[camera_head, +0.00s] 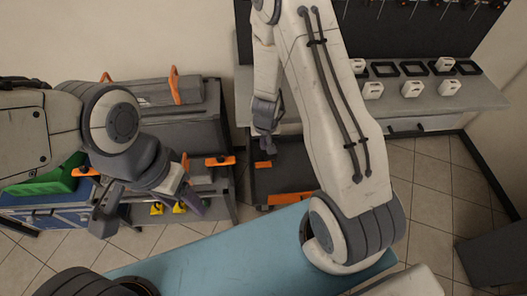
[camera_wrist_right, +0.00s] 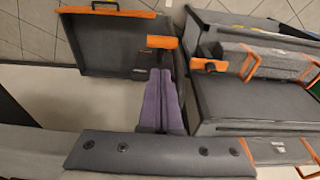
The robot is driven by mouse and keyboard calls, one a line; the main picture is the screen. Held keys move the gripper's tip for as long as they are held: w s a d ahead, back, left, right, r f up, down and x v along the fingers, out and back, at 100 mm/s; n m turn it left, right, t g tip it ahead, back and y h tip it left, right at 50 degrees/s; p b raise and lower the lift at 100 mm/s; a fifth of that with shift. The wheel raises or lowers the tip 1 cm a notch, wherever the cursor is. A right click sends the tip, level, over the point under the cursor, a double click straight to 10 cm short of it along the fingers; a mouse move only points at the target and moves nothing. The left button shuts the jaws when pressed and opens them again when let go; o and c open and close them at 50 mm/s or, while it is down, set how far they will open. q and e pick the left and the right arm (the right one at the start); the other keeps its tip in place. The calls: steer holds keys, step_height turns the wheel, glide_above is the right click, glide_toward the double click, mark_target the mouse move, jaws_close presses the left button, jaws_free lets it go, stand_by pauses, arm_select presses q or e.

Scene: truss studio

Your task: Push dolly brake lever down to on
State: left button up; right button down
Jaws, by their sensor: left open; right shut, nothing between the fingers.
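The dolly (camera_head: 290,178) is a low dark grey platform on the floor; it also shows at the top of the right wrist view (camera_wrist_right: 112,50). Its orange lever (camera_wrist_right: 162,42) sits at the side nearest the grey cart, and it shows small in the head view (camera_head: 263,164). I cannot tell whether the lever is up or down. My right gripper (camera_head: 265,138) points down above the dolly, shut and empty. In the right wrist view its purple fingers (camera_wrist_right: 160,75) lie together, tips just short of the lever; contact is unclear. My left gripper (camera_head: 148,212) is open and empty, away from the dolly.
A grey cart (camera_head: 232,195) with an orange tab (camera_head: 220,161) stands close beside the dolly. Grey cases with orange handles (camera_head: 174,85) stand behind. A blue-topped surface (camera_head: 225,265) lies in front. A bench (camera_head: 430,103) with white blocks is at the right, with clear floor before it.

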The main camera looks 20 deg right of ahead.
mark_target(264, 162)
steer(key=shift+f, duration=0.15)
steer(key=f+b, duration=0.2)
steer(key=f, duration=0.1)
steer(key=w+f+b, duration=0.1)
steer(key=f+b, duration=0.3)
steer(key=f, duration=0.1)
steer(key=shift+w+d+f, duration=0.2)
steer(key=shift+f, duration=0.15)
steer(key=shift+w+f+b, duration=0.15)
steer(key=shift+f+b, duration=0.15)
steer(key=shift+f, duration=0.15)
